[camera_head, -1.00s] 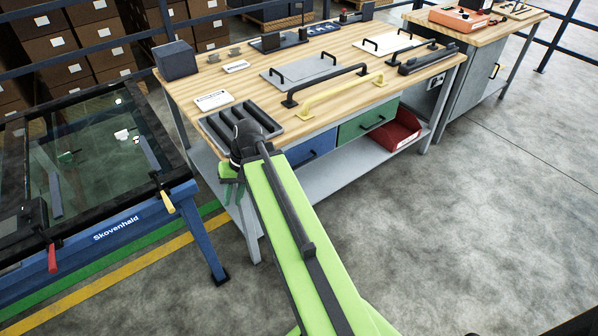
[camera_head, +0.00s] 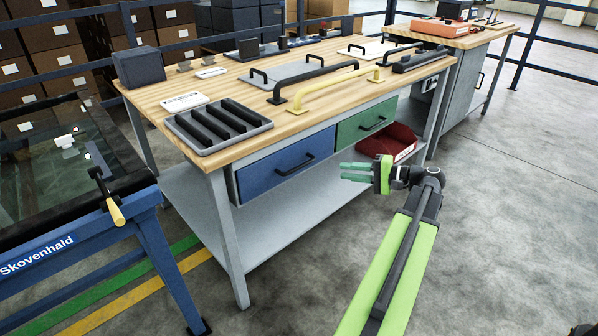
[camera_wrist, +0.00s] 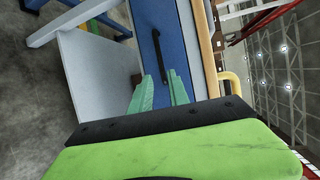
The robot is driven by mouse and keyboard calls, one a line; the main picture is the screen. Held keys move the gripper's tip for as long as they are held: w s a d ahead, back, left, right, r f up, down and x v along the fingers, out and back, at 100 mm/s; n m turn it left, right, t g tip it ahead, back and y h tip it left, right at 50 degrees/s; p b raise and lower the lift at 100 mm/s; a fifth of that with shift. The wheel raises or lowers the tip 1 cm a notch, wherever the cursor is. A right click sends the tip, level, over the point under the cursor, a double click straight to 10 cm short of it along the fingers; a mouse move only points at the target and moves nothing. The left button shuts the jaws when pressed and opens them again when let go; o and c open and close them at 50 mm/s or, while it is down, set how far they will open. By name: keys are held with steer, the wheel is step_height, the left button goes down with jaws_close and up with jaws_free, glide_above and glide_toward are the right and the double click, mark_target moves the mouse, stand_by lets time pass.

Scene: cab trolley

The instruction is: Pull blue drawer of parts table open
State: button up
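The parts table (camera_head: 228,196) has a wooden top and a grey frame. Its blue drawer (camera_head: 262,178) is shut under the near left part of the top and has a black bar handle (camera_head: 296,165). My gripper (camera_head: 343,172) is to the right of the blue drawer's handle, in front of the table and apart from it. Its green fingers point left and are apart with nothing between them. In the wrist view the fingers (camera_wrist: 160,95) point toward the blue drawer (camera_wrist: 150,20), and the black handle (camera_wrist: 162,55) lies ahead between their lines.
A green drawer (camera_head: 365,123) sits right of the blue one, with a red bin (camera_head: 388,142) below it. A blue-framed glass table (camera_head: 95,232) stands left. The floor in front is clear.

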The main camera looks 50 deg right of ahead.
mark_target(302, 167)
steer(key=b+x, duration=0.3)
steer(key=x, duration=1.3)
steer(key=shift+w+a+f, duration=0.15)
steer(key=shift+w+f, duration=0.05)
steer(key=shift+w, duration=0.1)
jaws_close()
stand_by(0.4)
